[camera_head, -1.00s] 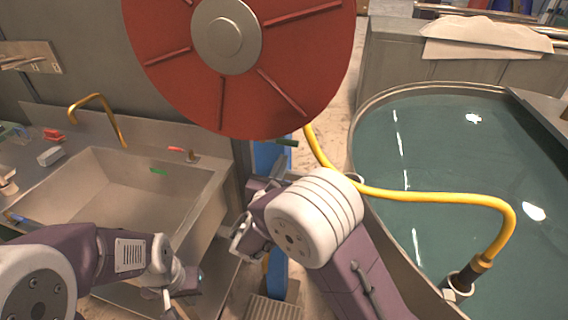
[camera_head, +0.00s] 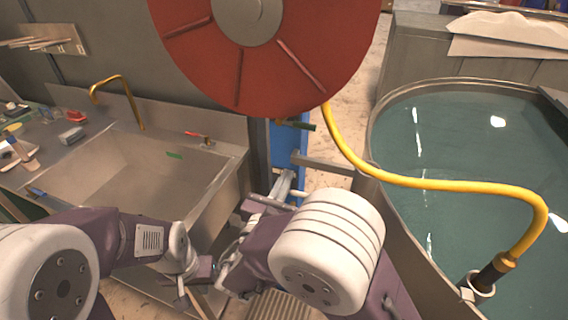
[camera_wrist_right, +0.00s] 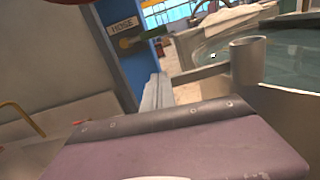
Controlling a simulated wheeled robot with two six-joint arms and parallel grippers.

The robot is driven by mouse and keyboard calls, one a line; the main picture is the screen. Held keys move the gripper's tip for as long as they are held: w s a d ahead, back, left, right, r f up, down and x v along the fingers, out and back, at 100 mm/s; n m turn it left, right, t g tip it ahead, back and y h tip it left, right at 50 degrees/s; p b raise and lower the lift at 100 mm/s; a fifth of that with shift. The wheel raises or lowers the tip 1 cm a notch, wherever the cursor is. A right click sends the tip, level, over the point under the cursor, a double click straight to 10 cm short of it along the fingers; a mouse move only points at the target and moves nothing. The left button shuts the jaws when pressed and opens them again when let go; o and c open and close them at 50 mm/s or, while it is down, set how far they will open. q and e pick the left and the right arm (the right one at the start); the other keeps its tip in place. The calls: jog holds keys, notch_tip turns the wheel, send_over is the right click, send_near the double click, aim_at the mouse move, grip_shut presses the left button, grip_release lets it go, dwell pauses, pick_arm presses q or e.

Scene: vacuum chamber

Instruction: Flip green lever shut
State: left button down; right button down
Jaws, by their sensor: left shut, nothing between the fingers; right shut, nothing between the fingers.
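The green lever (camera_head: 302,126) is a short dark green handle below the red hose reel (camera_head: 318,65), pointing right from the blue post (camera_head: 287,150). In the right wrist view the green lever (camera_wrist_right: 148,36) sticks out sideways from a brass valve (camera_wrist_right: 125,43), under a HOSE label. My right gripper (camera_head: 286,180) is shut and empty, below the lever and apart from it. Its grey fingers (camera_wrist_right: 157,80) point toward the post in the right wrist view. My left gripper (camera_head: 188,287) is low in front of the sink, shut and partly hidden.
A yellow hose (camera_head: 430,183) runs from the reel over the rim of the water tank (camera_head: 375,130) at right. A steel sink (camera_head: 130,165) with a brass tap (camera_head: 128,90) and a red-handled valve (camera_head: 200,136) is at left. A metal rail (camera_head: 325,164) stands near my right gripper.

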jog(key=s+d+f+m+g+h, duration=0.25)
jog(key=d+f+m+g, duration=0.25)
jog(key=d, duration=0.3)
jog(key=s+d+f+m+g+h, duration=0.1)
jog(key=s+d+f+m+g, duration=0.4)
jog(key=d, duration=0.3)
jog(key=s+d+f+m+g+y, duration=0.3)
jog(key=s+f+m+g+y, duration=0.2)
jog(key=s+f+m+g, duration=0.4)
jog(key=a+m+t+y, duration=0.1)
jog(key=m+y, duration=0.1)
jog(key=m, duration=0.2)
jog(key=a+m+t+y, duration=0.1)
jog(key=a+m+y, duration=0.1)
jog(key=m, duration=0.2)
jog(key=a+m+t+y, duration=0.1)
jog(key=m+y, duration=0.1)
jog(key=m, duration=0.1)
jog(key=shift+w+a+m, duration=0.3)
jog(key=shift+m, duration=0.1)
